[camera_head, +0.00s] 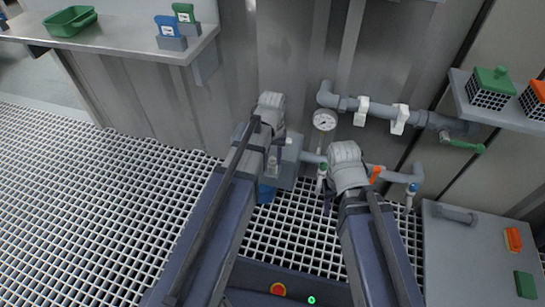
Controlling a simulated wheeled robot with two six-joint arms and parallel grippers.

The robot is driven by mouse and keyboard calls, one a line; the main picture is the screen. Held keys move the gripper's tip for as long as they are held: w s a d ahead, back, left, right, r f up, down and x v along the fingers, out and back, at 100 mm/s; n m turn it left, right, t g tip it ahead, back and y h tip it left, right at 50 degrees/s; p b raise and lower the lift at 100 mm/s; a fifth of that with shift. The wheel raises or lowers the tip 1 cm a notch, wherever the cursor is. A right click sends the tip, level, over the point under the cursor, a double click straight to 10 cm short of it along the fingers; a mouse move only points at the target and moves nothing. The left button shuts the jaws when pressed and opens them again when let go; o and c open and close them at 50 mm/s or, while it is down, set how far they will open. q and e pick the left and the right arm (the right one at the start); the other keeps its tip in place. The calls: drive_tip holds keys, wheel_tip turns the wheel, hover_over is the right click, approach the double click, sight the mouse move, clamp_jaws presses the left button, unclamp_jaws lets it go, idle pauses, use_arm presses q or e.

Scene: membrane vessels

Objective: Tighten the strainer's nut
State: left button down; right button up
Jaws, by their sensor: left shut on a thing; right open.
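A grey housing (290,163) sits at the left end of the low pipe, with a blue part (266,193) below it. I take the housing to be the strainer, but my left wrist hides much of it and I cannot make out its nut. My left gripper (272,166) is at the housing's front left side, shut on a part of it that is mostly hidden. My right gripper (328,206) is open and empty, pointing down to the right of the housing, in front of the low pipe. Its fingertips are small and dark against the grating.
A round gauge (324,120) and upper pipe (370,108) are behind my wrists. An orange valve handle (376,174) is close to my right wrist. A green lever (463,147) is further right. A grey cabinet (465,255) stands right; the grating (120,190) is clear left.

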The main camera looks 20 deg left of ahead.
sight(273, 160)
use_arm(q)
drive_tip(key=shift+m, duration=0.7)
drive_tip(key=c, duration=0.5)
unclamp_jaws()
drive_tip(key=shift+r, duration=0.1)
wheel_tip(273, 160, up, 8)
drive_tip(key=p, duration=0.8)
drive_tip(key=shift+f, duration=0.2)
